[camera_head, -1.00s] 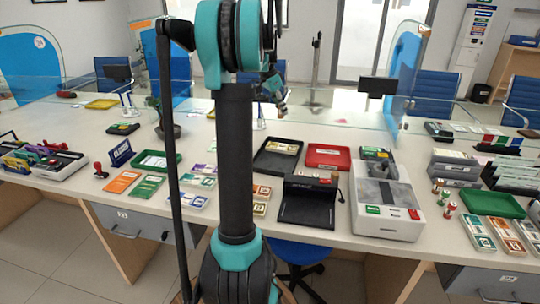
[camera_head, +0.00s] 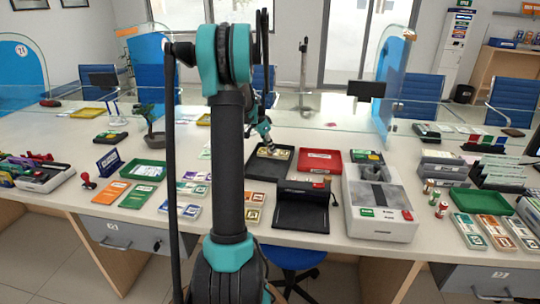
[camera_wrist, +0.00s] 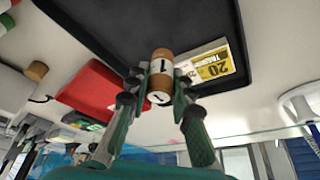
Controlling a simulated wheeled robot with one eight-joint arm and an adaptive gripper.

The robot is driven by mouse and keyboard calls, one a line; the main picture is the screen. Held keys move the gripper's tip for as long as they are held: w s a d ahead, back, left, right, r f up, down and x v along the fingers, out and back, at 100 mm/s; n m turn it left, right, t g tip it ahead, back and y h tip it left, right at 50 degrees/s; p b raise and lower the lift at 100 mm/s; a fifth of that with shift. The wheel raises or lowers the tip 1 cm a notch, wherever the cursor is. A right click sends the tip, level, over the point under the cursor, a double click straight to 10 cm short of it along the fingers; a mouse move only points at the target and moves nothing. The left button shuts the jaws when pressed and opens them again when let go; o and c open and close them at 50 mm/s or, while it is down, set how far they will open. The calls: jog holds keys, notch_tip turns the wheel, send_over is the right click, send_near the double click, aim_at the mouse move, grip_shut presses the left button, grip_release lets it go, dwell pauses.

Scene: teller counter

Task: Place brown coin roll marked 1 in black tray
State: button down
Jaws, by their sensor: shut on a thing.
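My gripper (camera_wrist: 160,90) is shut on a brown coin roll (camera_wrist: 159,63) with a white band marked 1, in the wrist view. The black tray (camera_wrist: 125,35) lies right behind the roll there; I cannot tell whether they touch. A yellow and white banknote bundle marked 20 (camera_wrist: 212,62) lies in the tray beside the roll. In the head view the tray (camera_head: 264,174) is at the middle of the counter, left of the red tray (camera_head: 320,169). My gripper (camera_head: 270,146) is over its back part, partly hidden by my arm, and the roll is too small to make out.
A glass screen (camera_head: 320,115) rises behind the trays. Green trays and note bundles lie to the left.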

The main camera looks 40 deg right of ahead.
aim_at(270, 154)
jog(key=shift+f, duration=1.95)
jog(key=c, duration=1.3)
grip_release()
jog(key=shift+f, duration=0.1)
